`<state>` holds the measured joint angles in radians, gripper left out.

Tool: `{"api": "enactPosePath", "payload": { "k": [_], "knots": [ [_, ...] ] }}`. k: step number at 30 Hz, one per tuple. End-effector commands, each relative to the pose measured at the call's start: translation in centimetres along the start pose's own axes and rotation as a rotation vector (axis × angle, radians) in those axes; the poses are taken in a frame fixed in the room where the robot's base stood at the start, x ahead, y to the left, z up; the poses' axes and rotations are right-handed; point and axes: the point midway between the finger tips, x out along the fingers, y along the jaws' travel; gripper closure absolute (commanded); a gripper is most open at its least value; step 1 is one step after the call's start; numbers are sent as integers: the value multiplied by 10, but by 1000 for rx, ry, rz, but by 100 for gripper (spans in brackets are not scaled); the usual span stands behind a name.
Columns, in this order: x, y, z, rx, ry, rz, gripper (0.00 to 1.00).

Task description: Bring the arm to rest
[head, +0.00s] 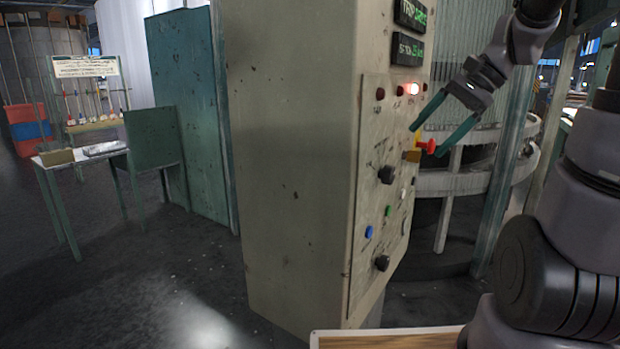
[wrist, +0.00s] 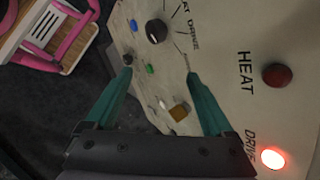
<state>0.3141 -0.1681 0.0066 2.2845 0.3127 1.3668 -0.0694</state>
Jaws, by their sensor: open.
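My gripper (head: 421,142) is at the end of my raised arm, at the right of the head view. Its two green fingers are spread and point at the sloping control panel (head: 371,135). In the head view a red knob (head: 427,147) by a yellow block (head: 412,156) shows near the lower fingertip; I cannot tell whether they touch. In the wrist view the open fingers (wrist: 160,73) hold nothing. The yellow block (wrist: 180,110) shows between them, on or near the panel; the red knob is not clearly visible there.
The panel belongs to a tall beige cabinet (head: 290,150). Its lit lamp (wrist: 271,158) is labelled DRIVE; the HEAT lamp (wrist: 277,75) is dark red. Black knobs (head: 387,174) and coloured buttons sit lower. A round pale structure (head: 460,182) stands behind. Open floor (head: 130,270) lies left.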

Motion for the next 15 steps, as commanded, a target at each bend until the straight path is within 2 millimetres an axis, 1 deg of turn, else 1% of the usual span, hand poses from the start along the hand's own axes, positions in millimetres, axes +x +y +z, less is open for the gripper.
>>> {"api": "enactPosePath", "payload": {
  "k": [1,6,12,15],
  "knots": [
    [-4,5,15,-86,62,19,13],
    [-19,25,47,-361,275,70,13],
    [-40,40,68,-625,487,75,13],
    [-46,43,74,-702,551,68,13]
  ]
}}
